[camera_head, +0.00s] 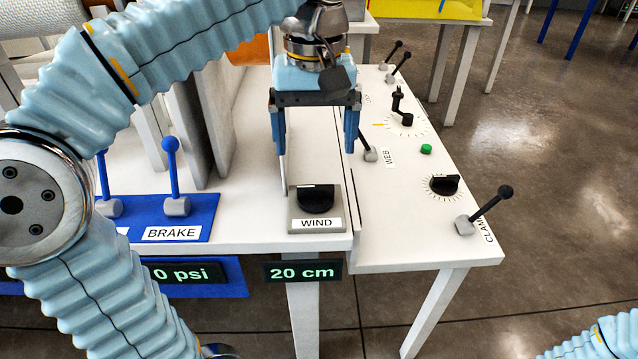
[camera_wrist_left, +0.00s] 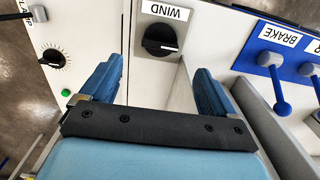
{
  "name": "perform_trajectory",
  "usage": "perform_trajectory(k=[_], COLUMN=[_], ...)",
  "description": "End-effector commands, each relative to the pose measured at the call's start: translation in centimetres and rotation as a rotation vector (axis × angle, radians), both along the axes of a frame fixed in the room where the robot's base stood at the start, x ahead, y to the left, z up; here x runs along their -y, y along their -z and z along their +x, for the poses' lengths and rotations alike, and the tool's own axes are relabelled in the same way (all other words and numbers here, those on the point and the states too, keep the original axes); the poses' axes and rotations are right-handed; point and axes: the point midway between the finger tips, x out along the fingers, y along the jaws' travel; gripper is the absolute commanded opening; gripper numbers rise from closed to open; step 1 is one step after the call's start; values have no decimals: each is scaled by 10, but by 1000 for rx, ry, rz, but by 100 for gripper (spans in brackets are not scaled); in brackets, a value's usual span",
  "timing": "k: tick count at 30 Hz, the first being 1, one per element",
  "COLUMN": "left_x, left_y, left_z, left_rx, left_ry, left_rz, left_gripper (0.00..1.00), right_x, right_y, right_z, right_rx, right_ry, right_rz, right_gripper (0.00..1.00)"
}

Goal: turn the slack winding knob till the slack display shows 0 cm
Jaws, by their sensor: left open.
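The slack winding knob (camera_head: 316,198) is a black round knob on a grey plate labelled WIND, near the front edge of the white table. It also shows at the top of the left wrist view (camera_wrist_left: 160,40), with a white pointer line. The slack display (camera_head: 303,270) below the table edge reads 20 cm. My left gripper (camera_head: 317,150) is open and empty, pointing down, above and a little behind the knob. In the left wrist view its blue fingers (camera_wrist_left: 155,88) are wide apart, with the knob beyond the tips. My right gripper is not in view.
Left of the knob is a blue panel (camera_head: 200,228) with upright blue levers, one labelled BRAKE. A display (camera_head: 195,273) below reads 0 psi. To the right stand a black dial (camera_head: 444,185), a green button (camera_head: 426,148), a CLAMP lever (camera_head: 490,205) and a WEB lever (camera_head: 369,153).

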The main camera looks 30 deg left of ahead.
Motion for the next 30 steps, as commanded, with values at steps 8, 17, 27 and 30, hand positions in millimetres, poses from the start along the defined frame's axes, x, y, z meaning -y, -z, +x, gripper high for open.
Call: perform_trajectory(k=[8, 17, 27, 30], left_x=[0, 0, 0, 0], left_y=[66, 94, 95, 95], left_z=[-1, 0, 0, 0], left_rx=[-3, 0, 0, 0], left_ry=[-1, -1, -1, -1], left_rz=[1, 0, 0, 0], left_gripper=[89, 89, 79, 63], right_x=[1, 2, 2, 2], right_y=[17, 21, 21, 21], right_z=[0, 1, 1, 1], right_rx=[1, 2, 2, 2], right_ry=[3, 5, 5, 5], right_rz=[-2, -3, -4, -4], right_gripper=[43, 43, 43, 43])
